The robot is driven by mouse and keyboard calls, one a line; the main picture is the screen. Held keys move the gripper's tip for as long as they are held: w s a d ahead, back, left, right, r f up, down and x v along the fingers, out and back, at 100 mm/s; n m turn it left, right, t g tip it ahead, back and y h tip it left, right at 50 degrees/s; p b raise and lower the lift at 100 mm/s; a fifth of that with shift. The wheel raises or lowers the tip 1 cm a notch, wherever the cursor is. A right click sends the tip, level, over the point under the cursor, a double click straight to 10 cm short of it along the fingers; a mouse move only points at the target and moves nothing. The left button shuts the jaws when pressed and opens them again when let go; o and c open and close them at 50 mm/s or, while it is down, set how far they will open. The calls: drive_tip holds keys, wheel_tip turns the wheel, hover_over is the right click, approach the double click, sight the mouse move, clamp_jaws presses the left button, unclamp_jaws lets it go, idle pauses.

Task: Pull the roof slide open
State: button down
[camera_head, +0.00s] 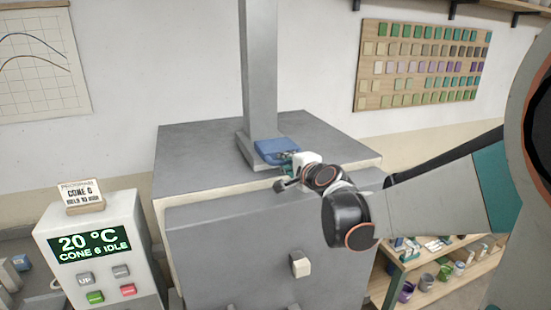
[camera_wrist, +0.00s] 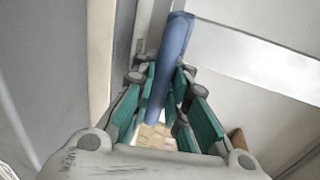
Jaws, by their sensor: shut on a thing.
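The roof slide is a blue plate (camera_head: 272,150) on the kiln's grey top, at the foot of the square flue (camera_head: 260,75). In the wrist view the slide (camera_wrist: 177,45) shows edge-on as a blue strip between my teal finger pads. My gripper (camera_head: 288,163) reaches in from the right over the kiln's front edge and is shut on the slide's near edge. It also shows in the wrist view (camera_wrist: 163,82). The slide's far end meets the flue's base, and how far it runs inside is hidden. My fingers partly cover its near right corner.
The grey kiln (camera_head: 235,240) has a pale knob on its front. A control box (camera_head: 95,250) reading 20 °C, cone 6 idle stands at left. A low shelf with buckets (camera_head: 425,282) is at right. The kiln top around the slide is clear.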

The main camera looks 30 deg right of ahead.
drive_tip(key=shift+f+v, duration=0.2)
drive_tip(key=shift+v, duration=0.8)
drive_tip(key=c, duration=1.6)
unclamp_jaws()
drive_tip(key=shift+o, duration=0.2)
